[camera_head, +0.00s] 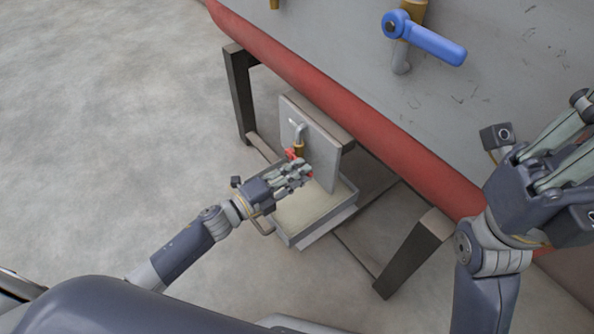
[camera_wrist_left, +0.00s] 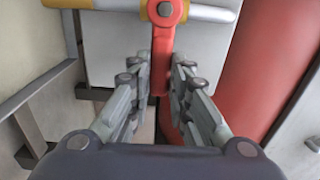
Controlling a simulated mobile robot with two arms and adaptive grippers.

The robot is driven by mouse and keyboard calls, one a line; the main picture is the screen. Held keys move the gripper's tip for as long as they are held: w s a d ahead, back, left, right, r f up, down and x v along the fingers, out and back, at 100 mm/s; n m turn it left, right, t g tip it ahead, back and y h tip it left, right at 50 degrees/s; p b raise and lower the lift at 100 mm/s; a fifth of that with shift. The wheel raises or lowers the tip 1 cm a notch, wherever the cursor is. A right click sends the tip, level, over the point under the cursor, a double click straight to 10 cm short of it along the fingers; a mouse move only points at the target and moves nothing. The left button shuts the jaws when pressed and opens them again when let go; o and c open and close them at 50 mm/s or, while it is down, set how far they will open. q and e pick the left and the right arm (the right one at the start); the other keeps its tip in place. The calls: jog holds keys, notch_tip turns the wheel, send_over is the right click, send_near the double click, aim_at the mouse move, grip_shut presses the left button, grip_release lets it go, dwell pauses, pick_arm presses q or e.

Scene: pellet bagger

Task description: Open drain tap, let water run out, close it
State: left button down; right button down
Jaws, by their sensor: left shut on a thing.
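The drain tap (camera_head: 299,148) has a brass body and a bent pale pipe, on a grey plate (camera_head: 322,150) under the red-edged machine. Its red lever (camera_head: 292,153) is largely covered by my left gripper (camera_head: 302,171) in the head view. In the left wrist view the red lever (camera_wrist_left: 161,60) hangs down from its pivot between the fingers of my left gripper (camera_wrist_left: 160,78), which is shut on it. A shallow grey tray (camera_head: 322,230) with a pale beige inside sits below the tap. No running water can be made out. My right gripper (camera_head: 572,140) is raised at the right, its tips partly cut off.
A thick red edge (camera_head: 330,100) of the machine runs diagonally above the tap. Dark support legs (camera_head: 238,90) stand on either side of the tray. A blue-handled valve (camera_head: 430,40) is higher on the grey panel. The concrete floor at left is clear.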

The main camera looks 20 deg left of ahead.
pick_arm(q)
jog(key=shift+f+m, duration=0.2)
jog(key=shift+m, duration=0.1)
jog(key=c, duration=1.5)
grip_release()
jog(key=v, duration=1.2)
